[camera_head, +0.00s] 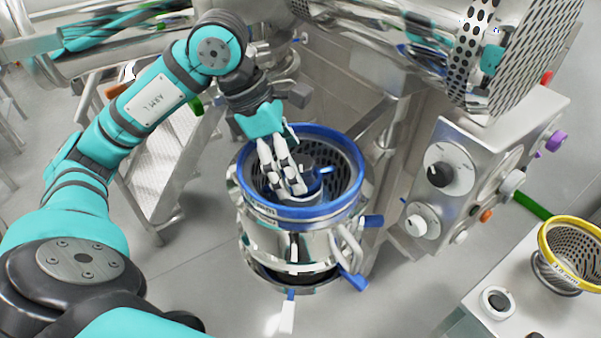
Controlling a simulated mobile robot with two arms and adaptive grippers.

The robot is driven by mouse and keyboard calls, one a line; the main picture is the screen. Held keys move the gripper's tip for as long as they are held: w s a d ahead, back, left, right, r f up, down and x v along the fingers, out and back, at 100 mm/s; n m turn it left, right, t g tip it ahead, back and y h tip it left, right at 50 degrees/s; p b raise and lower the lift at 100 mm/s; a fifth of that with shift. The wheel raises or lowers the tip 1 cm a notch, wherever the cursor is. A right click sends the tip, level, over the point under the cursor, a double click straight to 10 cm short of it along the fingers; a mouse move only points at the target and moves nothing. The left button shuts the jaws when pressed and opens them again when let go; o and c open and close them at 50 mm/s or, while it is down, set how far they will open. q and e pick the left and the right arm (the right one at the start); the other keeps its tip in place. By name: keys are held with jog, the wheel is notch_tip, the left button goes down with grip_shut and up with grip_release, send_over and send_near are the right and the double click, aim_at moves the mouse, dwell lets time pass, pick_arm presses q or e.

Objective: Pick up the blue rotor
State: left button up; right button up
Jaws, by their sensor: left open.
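A steel vessel with a blue rim (350,205) stands at the centre, with a perforated dark screen inside it. A blue part that looks like the rotor (318,174) shows inside the vessel, just right of my left gripper's fingers, and is partly hidden by them. My left gripper (286,185) reaches down into the vessel from above with its white fingers open. I cannot tell whether the fingers touch the blue part. My right gripper is not in view.
A steel control box (470,165) with knobs stands to the right of the vessel. A yellow-rimmed perforated basket (572,240) sits on a white bench at lower right. A large perforated steel drum (490,60) hangs at upper right. Grey floor is clear below the vessel.

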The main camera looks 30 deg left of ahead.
pick_arm(q)
jog(key=shift+x, duration=1.3)
jog(key=c, duration=1.5)
jog(key=shift+r, duration=0.2)
jog(key=shift+c, duration=0.2)
